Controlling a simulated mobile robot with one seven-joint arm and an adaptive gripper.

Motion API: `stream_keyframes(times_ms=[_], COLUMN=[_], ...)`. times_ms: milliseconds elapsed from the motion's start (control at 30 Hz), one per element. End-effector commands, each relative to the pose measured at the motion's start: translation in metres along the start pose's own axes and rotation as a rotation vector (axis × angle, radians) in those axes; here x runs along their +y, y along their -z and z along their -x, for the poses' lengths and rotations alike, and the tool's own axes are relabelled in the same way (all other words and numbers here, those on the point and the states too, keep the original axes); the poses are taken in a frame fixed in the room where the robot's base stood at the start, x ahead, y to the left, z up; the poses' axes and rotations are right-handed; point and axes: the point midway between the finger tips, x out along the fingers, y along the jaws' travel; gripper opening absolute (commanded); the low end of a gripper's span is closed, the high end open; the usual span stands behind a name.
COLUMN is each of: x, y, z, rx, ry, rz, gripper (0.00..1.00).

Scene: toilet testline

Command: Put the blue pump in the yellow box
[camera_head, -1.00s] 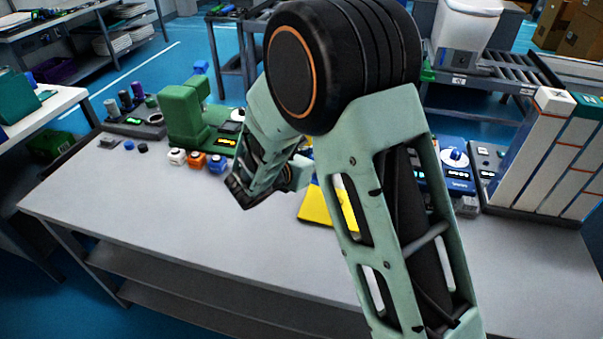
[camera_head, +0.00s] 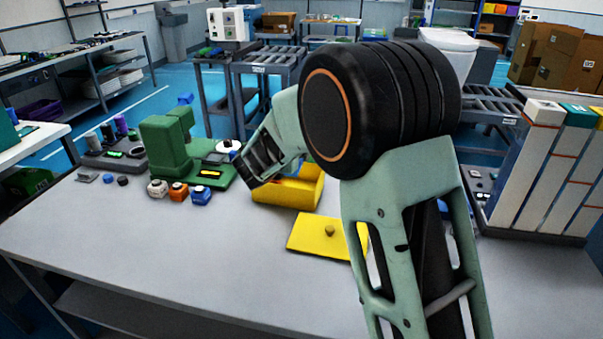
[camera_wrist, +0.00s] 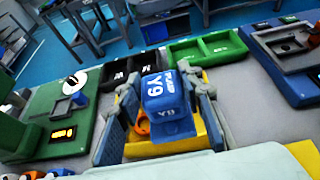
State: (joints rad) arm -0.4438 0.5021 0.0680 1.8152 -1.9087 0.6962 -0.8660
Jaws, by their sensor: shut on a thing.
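In the wrist view my gripper (camera_wrist: 164,112) is shut on the blue pump (camera_wrist: 166,92), a blue block with white "Y9" lettering. The pump sits between the two fingers, over the yellow box (camera_wrist: 190,138). I cannot tell how far it is above or inside the box. An orange ring (camera_wrist: 142,126) shows beside the pump's lower part. In the head view the open yellow box (camera_head: 290,193) stands on the table behind its yellow lid (camera_head: 322,236), which lies flat with a knob. My wrist hides the gripper and the pump there.
A green machine (camera_head: 168,150) stands left of the box. White, orange and blue small pieces (camera_head: 178,191) sit in front of it. A tall panelled rack (camera_head: 545,175) stands at the right. A green tray (camera_wrist: 205,47) lies beyond the box. The table's front is clear.

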Motion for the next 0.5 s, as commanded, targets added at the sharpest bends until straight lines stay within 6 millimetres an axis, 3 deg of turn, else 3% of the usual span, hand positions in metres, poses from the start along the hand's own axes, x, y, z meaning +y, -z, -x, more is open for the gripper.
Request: stream_keyframes(times_ms=[33,200,500], x=[-0.006,-0.015,-0.021], y=[0.005,0.024,0.035], z=[-0.014,-0.044,-0.064], rx=[0.001,-0.001,-0.002], ry=[0.003,0.002,0.000], rz=[0.001,0.001,0.000], gripper=[0.00,0.00,0.00])
